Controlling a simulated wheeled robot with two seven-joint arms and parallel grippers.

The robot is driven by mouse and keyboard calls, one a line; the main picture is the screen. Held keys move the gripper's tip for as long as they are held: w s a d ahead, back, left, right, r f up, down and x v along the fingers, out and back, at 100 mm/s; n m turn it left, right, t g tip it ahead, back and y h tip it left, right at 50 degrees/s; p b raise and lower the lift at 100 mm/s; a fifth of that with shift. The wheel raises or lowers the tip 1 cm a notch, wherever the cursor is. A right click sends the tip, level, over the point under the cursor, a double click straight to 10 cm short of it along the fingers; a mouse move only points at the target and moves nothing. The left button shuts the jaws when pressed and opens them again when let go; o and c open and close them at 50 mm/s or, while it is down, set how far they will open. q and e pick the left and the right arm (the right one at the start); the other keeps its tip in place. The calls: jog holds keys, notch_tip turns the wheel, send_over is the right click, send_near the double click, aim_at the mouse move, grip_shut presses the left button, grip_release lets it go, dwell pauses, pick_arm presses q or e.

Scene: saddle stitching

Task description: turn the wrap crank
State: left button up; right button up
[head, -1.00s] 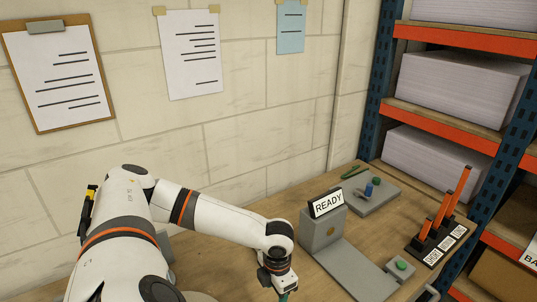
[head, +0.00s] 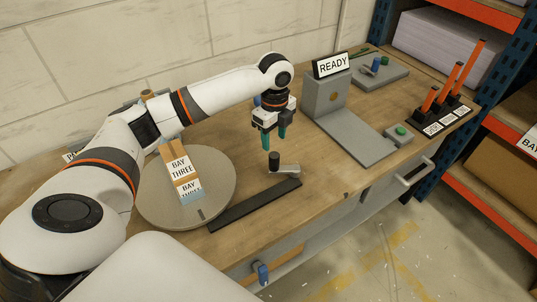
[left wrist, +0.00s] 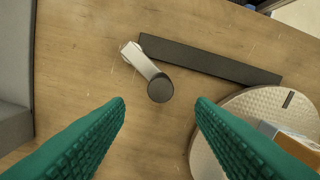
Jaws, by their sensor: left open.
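The wrap crank is a short silver arm (head: 288,169) with an upright black knob (head: 274,159), beside a long black bar on the bench. My left gripper (head: 275,142) is open, with its green fingers pointing down just above the knob. In the left wrist view, the round knob top (left wrist: 160,88) lies between the two fingertips, a little beyond them. The silver arm (left wrist: 140,60) runs up and left from it. No contact between fingers and knob shows. My right gripper is not in view.
A round turntable (head: 150,205) left of the crank bears a bundle labelled BAY THREE (head: 182,172). A grey stand with a READY sign (head: 332,65) is to the right.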

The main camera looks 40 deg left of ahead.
aim_at(274, 154)
pick_arm(q)
notch_tip(274, 154, down, 10)
jog(key=shift+r+p, duration=0.1)
jog(key=shift+p, duration=0.2)
jog(key=shift+s, duration=0.1)
grip_shut()
